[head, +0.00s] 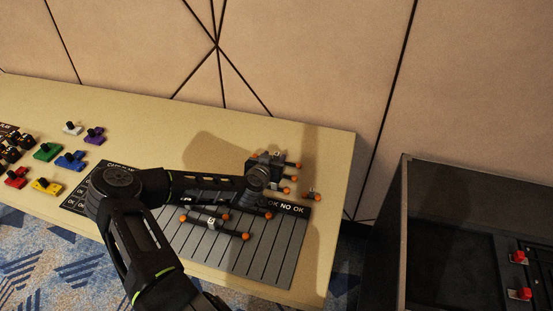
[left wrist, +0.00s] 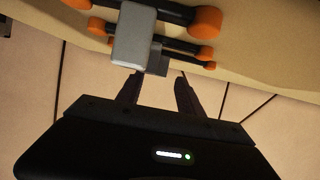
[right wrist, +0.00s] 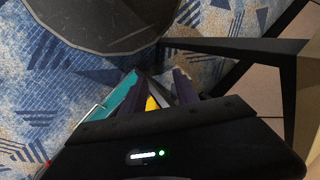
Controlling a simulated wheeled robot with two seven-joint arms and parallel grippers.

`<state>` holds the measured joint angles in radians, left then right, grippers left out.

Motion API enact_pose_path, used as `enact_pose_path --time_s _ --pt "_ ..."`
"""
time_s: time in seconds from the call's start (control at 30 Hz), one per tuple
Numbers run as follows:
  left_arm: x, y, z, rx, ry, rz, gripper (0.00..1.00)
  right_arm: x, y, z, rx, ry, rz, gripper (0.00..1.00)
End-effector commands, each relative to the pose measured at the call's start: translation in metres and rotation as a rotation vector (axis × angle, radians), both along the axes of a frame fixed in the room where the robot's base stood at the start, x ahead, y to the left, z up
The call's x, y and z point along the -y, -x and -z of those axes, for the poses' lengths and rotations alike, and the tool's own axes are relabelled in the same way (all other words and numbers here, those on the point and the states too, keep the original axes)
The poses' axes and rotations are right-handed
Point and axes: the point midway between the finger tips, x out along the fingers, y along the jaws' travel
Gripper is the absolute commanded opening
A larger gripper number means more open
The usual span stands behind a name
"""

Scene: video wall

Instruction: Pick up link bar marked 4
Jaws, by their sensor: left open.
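Several link bars, black with orange ball ends and grey middle blocks, lie at the right end of the beige table. One link bar (head: 228,229) lies across the striped mat; others are partly hidden by my left arm. No number 4 is legible. My left gripper (head: 270,163) is over the rear group of bars. In the left wrist view, a link bar's grey block (left wrist: 134,36) is just beyond the open left fingers (left wrist: 158,88), roughly in line with the gap. Contact cannot be told.
The striped mat (head: 281,252) has lettering along its top edge. Coloured blocks with black knobs, such as a green one (head: 48,151), stand at the table's left. A wall is behind the table. A dark case (head: 456,235) with red parts stands at the right.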

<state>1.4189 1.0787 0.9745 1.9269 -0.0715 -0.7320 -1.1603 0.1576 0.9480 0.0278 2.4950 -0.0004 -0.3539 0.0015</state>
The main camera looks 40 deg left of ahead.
Motion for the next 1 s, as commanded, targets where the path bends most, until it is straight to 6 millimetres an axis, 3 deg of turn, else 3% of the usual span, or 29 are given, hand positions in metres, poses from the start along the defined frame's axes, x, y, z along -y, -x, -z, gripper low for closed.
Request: enact_pose_path --time_s 0.2,0.8,1.0 --pt "-0.007 -0.021 0.009 0.0 0.0 0.0 0.44 0.0 0.001 -0.004 -0.001 0.001 0.001 0.36" --pt "-0.007 -0.021 0.009 0.0 -0.001 0.001 0.44 0.0 0.001 -0.003 -0.001 0.001 0.001 0.36" --pt "-0.007 -0.021 0.009 0.0 -0.001 0.001 0.28 0.0 0.001 -0.003 -0.001 0.001 0.001 0.36"
